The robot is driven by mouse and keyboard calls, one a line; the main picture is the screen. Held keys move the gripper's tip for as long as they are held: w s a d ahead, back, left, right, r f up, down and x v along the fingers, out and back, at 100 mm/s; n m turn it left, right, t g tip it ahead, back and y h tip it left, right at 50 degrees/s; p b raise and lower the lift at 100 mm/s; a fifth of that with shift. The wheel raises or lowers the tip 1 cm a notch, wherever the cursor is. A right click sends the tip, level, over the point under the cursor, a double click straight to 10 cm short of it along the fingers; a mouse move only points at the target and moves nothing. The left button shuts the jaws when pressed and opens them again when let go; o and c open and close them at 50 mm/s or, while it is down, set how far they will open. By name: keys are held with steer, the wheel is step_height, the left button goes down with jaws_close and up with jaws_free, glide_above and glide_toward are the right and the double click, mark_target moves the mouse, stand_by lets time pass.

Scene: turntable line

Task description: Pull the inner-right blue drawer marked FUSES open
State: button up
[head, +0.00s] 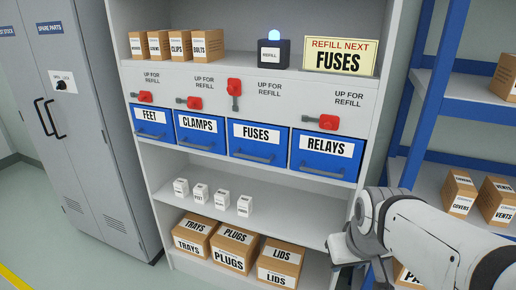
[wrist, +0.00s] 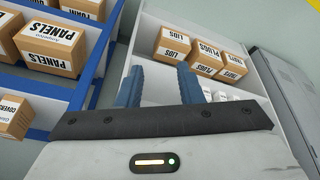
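The blue FUSES drawer (head: 258,146) is third from the left in the row of blue drawers and looks shut, with a bar handle (head: 252,158) low on its front. The red lever (head: 234,88) above it stands upright, while the other red levers lie sideways. My gripper is at the lower right in the head view, apart from the drawer, its fingers not clear there. In the wrist view my gripper (wrist: 161,70) has its two blue fingers spread with nothing between them. The drawers are not visible in the wrist view.
The RELAYS drawer (head: 323,156) and CLAMPS drawer (head: 200,131) flank it. A REFILL NEXT FUSES sign (head: 341,57) and a blue-lit box (head: 273,52) stand above. Small white boxes (head: 244,206) sit below. A blue-framed rack (head: 404,135) stands on the right, a grey cabinet (head: 75,130) on the left.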

steer(key=w+a+n+t, duration=0.1)
steer(key=w+n+t, duration=0.25)
steer(key=w, duration=0.75)
steer(key=n+t+y, duration=0.7)
steer(key=n+t, duration=0.1)
steer(key=n, duration=0.9)
glide_toward(255, 159)
steer(key=shift+m+g, duration=0.25)
steer(key=x, duration=0.4)
steer(key=shift+w+r+b, duration=0.15)
steer(key=shift+b, duration=0.25)
steer(key=p+x, duration=0.1)
steer(key=x, duration=0.6)
steer(key=shift+w+a+p, duration=0.1)
steer(key=shift+w+p, duration=0.05)
steer(key=shift+p, duration=0.25)
steer(key=shift+c, duration=0.2)
jaws_close()
